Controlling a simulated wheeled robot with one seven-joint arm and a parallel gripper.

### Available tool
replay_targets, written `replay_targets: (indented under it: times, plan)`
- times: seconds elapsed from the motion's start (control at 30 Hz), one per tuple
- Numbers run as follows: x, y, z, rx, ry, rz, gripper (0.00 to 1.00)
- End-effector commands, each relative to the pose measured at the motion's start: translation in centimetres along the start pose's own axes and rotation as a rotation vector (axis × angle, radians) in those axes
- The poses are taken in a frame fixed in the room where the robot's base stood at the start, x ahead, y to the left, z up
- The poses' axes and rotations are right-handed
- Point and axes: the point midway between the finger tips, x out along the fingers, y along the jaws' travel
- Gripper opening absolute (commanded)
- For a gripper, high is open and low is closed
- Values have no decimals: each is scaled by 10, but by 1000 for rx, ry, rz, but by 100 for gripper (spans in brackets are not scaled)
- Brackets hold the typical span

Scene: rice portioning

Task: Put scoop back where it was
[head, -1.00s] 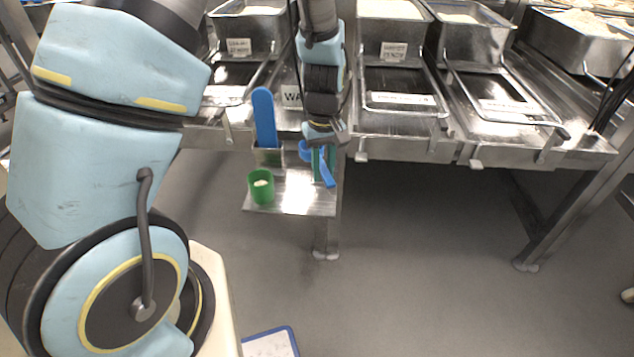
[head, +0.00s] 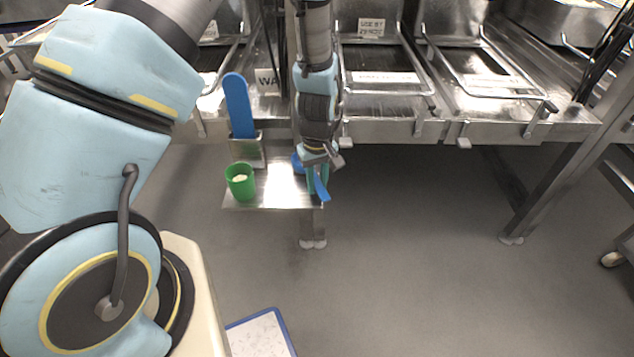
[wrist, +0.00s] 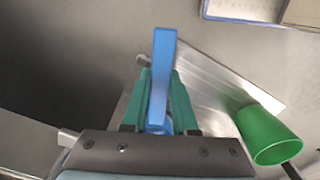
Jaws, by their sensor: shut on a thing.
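The blue scoop (head: 321,187) is held in my gripper (head: 315,178) at the right end of a small metal shelf (head: 270,192). In the wrist view, the scoop's blue handle (wrist: 163,75) stands between the two teal fingers of my gripper (wrist: 161,85), which are shut on it. Part of the scoop's blue bowl shows left of the fingers in the head view. I cannot tell whether the scoop touches the shelf. A green cup (head: 241,183) with some rice in it stands at the shelf's left end; it also shows in the wrist view (wrist: 268,138).
A tall blue paddle (head: 238,105) stands in a metal holder (head: 247,152) behind the green cup. A steel counter (head: 400,128) with lidded pans runs behind the shelf. A blue-edged white board (head: 258,335) lies low in front. The floor right of the shelf is clear.

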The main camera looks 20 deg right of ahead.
Motion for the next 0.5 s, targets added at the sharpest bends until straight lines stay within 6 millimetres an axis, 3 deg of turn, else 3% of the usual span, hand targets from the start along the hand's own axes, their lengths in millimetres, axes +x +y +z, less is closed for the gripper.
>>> replay_targets:
  times: [0.4, 0.43, 0.5]
  plan:
    - [7, 0, 0, 0, 1, 1, 0]
    - [7, 0, 0, 0, 1, 1, 27]
    - [6, 0, 0, 0, 1, 1, 35]
